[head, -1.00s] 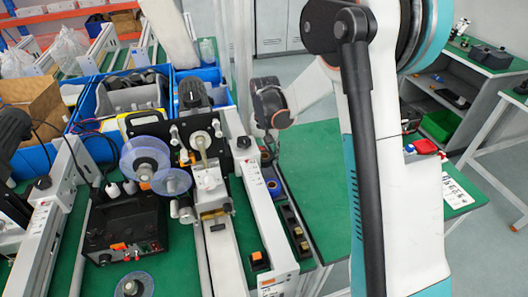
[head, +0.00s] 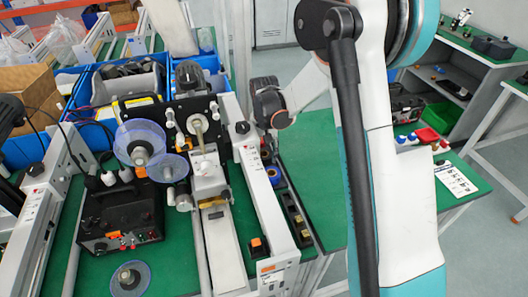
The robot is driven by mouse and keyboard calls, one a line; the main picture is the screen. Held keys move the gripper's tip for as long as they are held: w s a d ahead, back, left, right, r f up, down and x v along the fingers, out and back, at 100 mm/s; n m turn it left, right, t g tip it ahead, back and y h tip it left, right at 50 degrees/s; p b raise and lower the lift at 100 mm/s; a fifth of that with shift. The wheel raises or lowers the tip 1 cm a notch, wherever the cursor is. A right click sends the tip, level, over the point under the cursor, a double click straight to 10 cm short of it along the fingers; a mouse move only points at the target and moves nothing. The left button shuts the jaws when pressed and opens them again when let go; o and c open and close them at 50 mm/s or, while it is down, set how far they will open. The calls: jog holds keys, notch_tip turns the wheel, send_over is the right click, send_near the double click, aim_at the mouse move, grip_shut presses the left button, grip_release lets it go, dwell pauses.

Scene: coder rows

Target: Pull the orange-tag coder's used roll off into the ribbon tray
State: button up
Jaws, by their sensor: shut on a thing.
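The coder's black plate (head: 166,115) stands over the white conveyor line in the middle of the head view. Two clear blue flanged reels (head: 139,143) (head: 168,168) are on its left side. A pale spindle (head: 198,125) on its right side looks bare. An orange tag (head: 140,172) shows beside the reels. My gripper (head: 268,145) hangs below my dark wrist, right of the coder, over the far end of a narrow dark tray (head: 294,217). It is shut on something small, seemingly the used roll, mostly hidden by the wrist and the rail.
A black control box (head: 120,215) and a loose clear reel (head: 131,278) lie on the green bench left of the line. Blue bins (head: 28,148) stand behind. A white rail (head: 262,190) separates coder and tray. Green surface right of the tray is clear.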

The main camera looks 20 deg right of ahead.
jog(key=shift+f+b, duration=0.3)
jog(key=shift+f, duration=0.05)
jog(key=o, duration=1.1)
